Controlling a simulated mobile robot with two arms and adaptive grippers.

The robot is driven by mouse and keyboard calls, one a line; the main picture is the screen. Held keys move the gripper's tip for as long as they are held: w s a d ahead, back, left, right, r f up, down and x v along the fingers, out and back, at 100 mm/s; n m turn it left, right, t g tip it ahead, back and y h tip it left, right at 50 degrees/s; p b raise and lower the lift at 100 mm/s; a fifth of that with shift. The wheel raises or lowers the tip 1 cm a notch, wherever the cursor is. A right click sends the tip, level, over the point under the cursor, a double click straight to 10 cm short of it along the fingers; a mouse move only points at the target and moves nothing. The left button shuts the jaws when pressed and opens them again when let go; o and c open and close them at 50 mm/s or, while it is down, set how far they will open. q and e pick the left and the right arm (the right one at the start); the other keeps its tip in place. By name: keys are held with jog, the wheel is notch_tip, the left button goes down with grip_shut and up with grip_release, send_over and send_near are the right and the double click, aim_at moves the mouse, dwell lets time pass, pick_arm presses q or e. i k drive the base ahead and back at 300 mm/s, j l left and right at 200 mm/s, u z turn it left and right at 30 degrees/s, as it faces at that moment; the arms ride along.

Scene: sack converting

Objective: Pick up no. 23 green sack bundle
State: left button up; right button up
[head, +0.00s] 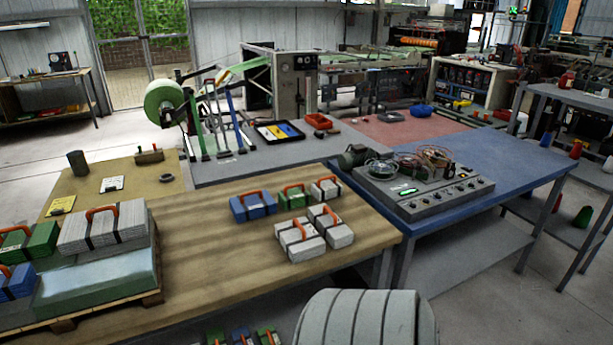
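A small green sack bundle (291,201) with an orange handle stands on the wooden table, between a blue bundle (252,207) and a grey-white bundle (327,190). Another green bundle (40,241) with an orange handle is on the stack at the far left, partly cut off by the picture edge. Small green bundles (265,338) also show at the bottom edge, below the table. No number is readable on any of them, so I cannot tell which is no. 23. Neither of my grippers is in view.
Two grey-white bundles (299,245) stand in front on the wooden table (210,270). A pallet (110,314) with stacked bundles fills its left end. A control console (425,190) stands on the blue table at right. A banded grey rounded shape (365,320) fills the bottom centre.

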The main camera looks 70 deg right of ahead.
aim_at(289, 199)
jog(key=z, duration=2.25)
jog(key=u, duration=0.25)
